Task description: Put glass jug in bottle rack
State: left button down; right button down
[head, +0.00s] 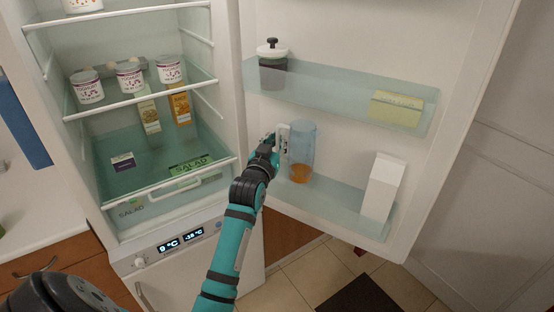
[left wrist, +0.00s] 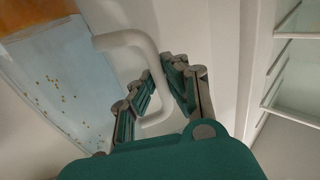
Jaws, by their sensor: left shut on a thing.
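The glass jug (head: 302,148) is a clear bluish vessel with an orange part at its bottom and a white handle. It is upright at the lower door shelf, the bottle rack (head: 335,204), inside the open fridge door. I cannot tell whether its base touches the shelf. My left gripper (head: 273,142) is at the jug's left side, shut on its handle. The left wrist view shows the jug (left wrist: 62,85) at the left, with the fingers (left wrist: 160,78) at the white handle. My right gripper is not in view.
A white carton (head: 382,187) stands at the right end of the lower door shelf. The upper door shelf (head: 335,85) above the jug holds a lidded container (head: 272,68) and a yellowish box (head: 397,108). Fridge shelves with yoghurt cups (head: 130,79) are at left.

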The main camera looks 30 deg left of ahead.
pick_arm(q)
notch_tip(320, 180, down, 7)
jog(key=p, duration=0.1)
jog(key=shift+p, duration=0.35)
jog(key=shift+f, duration=0.1)
jog(key=c, duration=1.4)
grip_release()
